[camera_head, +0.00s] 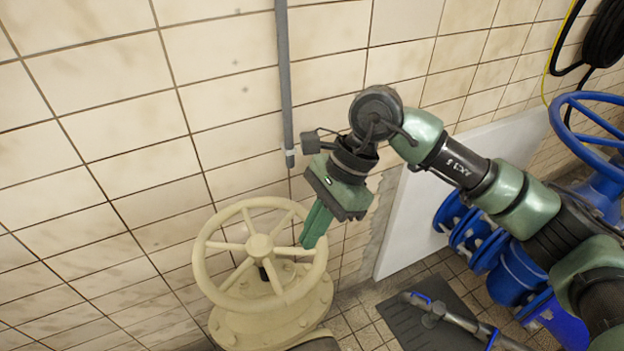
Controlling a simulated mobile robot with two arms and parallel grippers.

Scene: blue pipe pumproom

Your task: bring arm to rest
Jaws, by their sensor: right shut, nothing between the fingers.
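My right arm reaches in from the right edge, and its green gripper (315,226) points down and to the left. The gripper is shut with nothing between its fingers. Its fingertips overlap the right side of the cream handwheel (258,246) in the picture; I cannot tell whether they touch the rim. The handwheel has several spokes and sits on a cream flanged body (262,325). My left gripper is not in view.
A beige tiled wall (130,110) stands close behind, with a vertical grey pipe (284,85). A white panel (415,215), blue flanged pipes (515,275) and a blue handwheel (577,135) stand at right. A black hose (605,35) hangs top right. A dark mat (405,320) lies on the floor.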

